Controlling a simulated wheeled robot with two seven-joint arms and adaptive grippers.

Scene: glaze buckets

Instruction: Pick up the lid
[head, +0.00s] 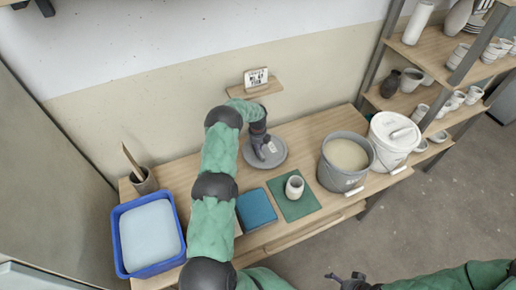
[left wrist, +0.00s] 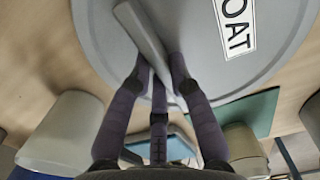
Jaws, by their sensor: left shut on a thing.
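The round grey lid (head: 279,160) is at the back middle of the wooden table. It fills the top of the left wrist view (left wrist: 200,75), where a white label (left wrist: 236,22) reading "OAT" shows on it. My left gripper (head: 263,148) is over the lid, shut on its bar handle (left wrist: 143,32), with fingers on both sides of the bar. I cannot tell whether the lid touches the table. The open grey bucket (head: 343,173), with pale contents, stands to the right. My right gripper (head: 347,281) is at the bottom edge, away from the table, its opening unclear.
A white lidded bucket (head: 392,138) stands at the table's right end. A white cup (head: 294,187) sits on a green mat (head: 303,207), beside a blue block (head: 256,209). A blue tub (head: 122,237) and a brush pot (head: 146,182) are left. Shelves (head: 430,58) with pottery stand right.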

